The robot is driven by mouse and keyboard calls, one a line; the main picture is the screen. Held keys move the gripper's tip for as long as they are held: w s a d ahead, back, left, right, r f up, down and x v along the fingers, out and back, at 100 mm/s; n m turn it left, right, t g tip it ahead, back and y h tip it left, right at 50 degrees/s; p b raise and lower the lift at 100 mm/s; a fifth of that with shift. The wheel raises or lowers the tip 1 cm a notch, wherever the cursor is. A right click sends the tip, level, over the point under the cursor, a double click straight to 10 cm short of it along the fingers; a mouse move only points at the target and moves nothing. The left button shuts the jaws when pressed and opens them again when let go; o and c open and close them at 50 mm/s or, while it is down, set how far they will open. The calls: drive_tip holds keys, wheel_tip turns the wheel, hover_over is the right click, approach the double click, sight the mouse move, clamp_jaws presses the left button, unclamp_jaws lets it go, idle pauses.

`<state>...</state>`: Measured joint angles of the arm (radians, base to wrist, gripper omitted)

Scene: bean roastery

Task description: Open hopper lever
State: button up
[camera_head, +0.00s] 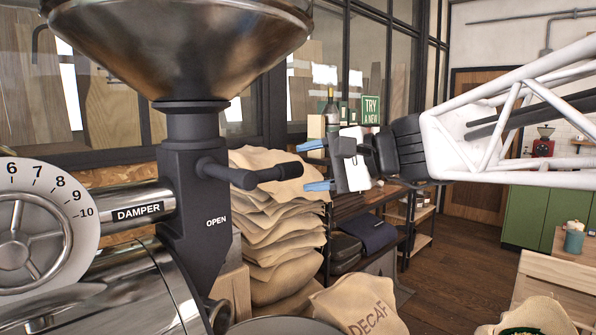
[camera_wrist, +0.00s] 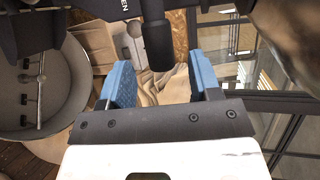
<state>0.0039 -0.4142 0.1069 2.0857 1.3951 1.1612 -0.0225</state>
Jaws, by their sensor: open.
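The hopper lever (camera_head: 250,177) is a dark bar that sticks out to the right from the black neck under the metal hopper (camera_head: 185,40). The word OPEN is printed on the neck below it. My gripper (camera_head: 314,165) is to the right of the lever's tip, open and empty, with blue finger pads pointing left. A gap shows between the pads and the lever in the head view. In the wrist view the lever's dark end (camera_wrist: 158,45) lies between the two blue fingers (camera_wrist: 163,85), beyond their tips; I cannot tell whether anything touches.
The roaster with a numbered dial (camera_head: 35,225) and a DAMPER label stands at the left. A stack of burlap sacks (camera_head: 270,230) is behind the lever, with a DECAF sack (camera_head: 360,308) in front. A round metal pan (camera_wrist: 40,80) shows in the wrist view. Shelves stand behind my gripper.

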sight(298, 170)
drive_tip(key=shift+x, duration=2.35)
clamp_jaws()
